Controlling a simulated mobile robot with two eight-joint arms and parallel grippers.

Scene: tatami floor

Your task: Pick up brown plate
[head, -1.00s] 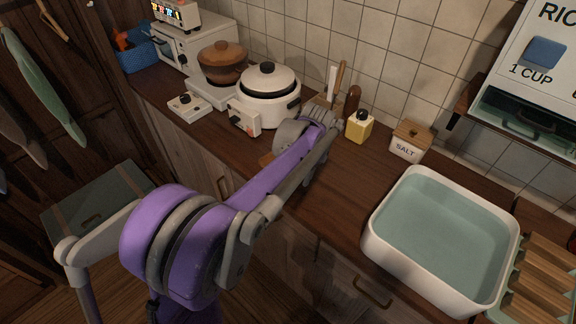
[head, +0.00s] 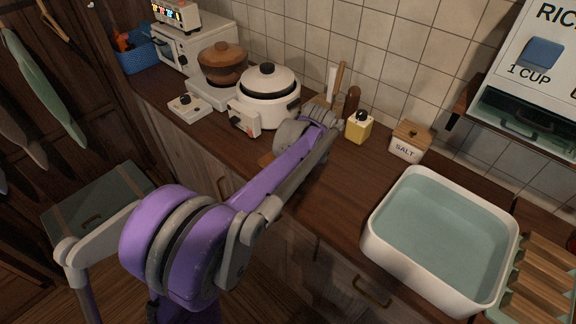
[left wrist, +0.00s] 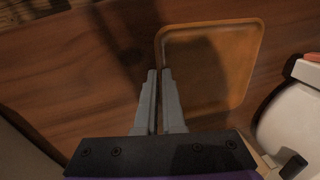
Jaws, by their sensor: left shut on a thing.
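The brown plate (left wrist: 212,70) is a flat, rounded square with a raised rim, seen over the wood counter in the left wrist view. In the head view only a small orange-brown part of it (head: 266,160) shows beside my left forearm; the arm hides the rest. In the head view my left wrist is over the counter in front of the yellow bottle, and the fingertips are not clear. My right gripper is not in view.
A white rice cooker (head: 268,95) stands close behind the arm. A yellow bottle (head: 359,127) and a salt box (head: 410,141) stand to its right. A white basin (head: 378,245) is farther right. The counter between arm and basin is clear.

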